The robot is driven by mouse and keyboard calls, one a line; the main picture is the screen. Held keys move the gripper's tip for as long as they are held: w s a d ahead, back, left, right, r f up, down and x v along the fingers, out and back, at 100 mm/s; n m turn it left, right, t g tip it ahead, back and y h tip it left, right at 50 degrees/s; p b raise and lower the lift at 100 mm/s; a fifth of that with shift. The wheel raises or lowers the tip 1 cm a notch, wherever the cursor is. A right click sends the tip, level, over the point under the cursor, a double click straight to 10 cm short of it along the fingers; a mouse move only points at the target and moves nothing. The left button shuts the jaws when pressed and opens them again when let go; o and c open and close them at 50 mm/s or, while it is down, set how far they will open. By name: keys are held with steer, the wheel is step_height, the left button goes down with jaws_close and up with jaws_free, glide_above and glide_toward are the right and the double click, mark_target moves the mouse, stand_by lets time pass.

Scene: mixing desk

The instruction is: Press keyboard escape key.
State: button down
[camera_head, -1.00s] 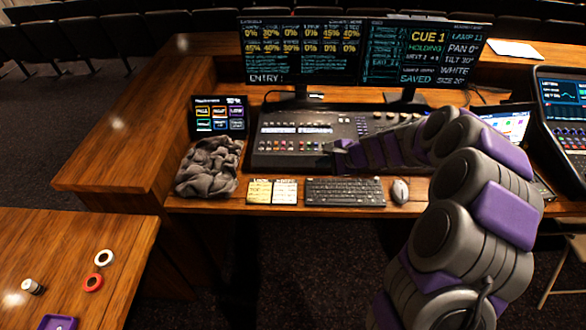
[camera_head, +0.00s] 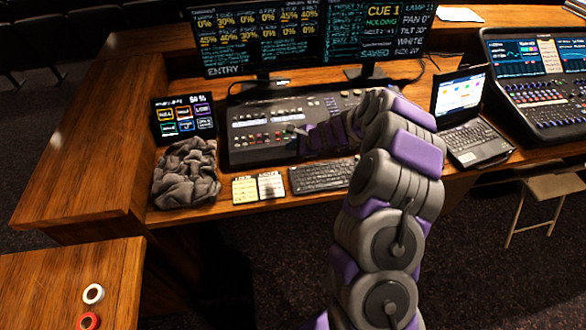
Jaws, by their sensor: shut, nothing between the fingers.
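A dark keyboard (camera_head: 318,178) lies near the front edge of the desk, left of my arm. My arm covers its right end. The escape key is at its far left corner, too small to make out as a single key. My gripper (camera_head: 297,130) is shut and empty. In the picture it appears over the lower right part of the lighting console (camera_head: 262,115), beyond and above the keyboard's far left corner. I cannot tell its height above the console.
Cue cards (camera_head: 258,188) lie left of the keyboard, and a crumpled grey cloth (camera_head: 186,172) lies beyond them. A small touchscreen (camera_head: 184,118) and two monitors stand behind. A laptop (camera_head: 468,120) and a second console (camera_head: 540,85) are at the right.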

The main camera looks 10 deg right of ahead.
steer(key=a, duration=0.1)
steer(key=b, duration=0.5)
glide_above(293, 168)
steer(key=d, duration=0.2)
steer(key=f, duration=0.3)
steer(key=s+f, duration=0.1)
steer(key=f, duration=0.1)
steer(key=shift+d+f, duration=0.1)
steer(key=shift+f, duration=0.25)
steer(key=a+f+b, duration=0.1)
steer(key=a+f, duration=0.1)
steer(key=f, duration=0.1)
steer(key=shift+a+b, duration=0.3)
steer(key=shift+a, duration=0.25)
steer(key=shift+d, duration=1.4)
steer(key=shift+a, duration=1.15)
steer(key=shift+d, duration=0.9)
steer(key=shift+a, duration=0.75)
steer(key=shift+d, duration=0.55)
steer(key=shift+a+f, duration=0.1)
steer(key=shift+f, duration=0.1)
steer(key=shift+a+f, duration=0.1)
steer(key=shift+a, duration=0.35)
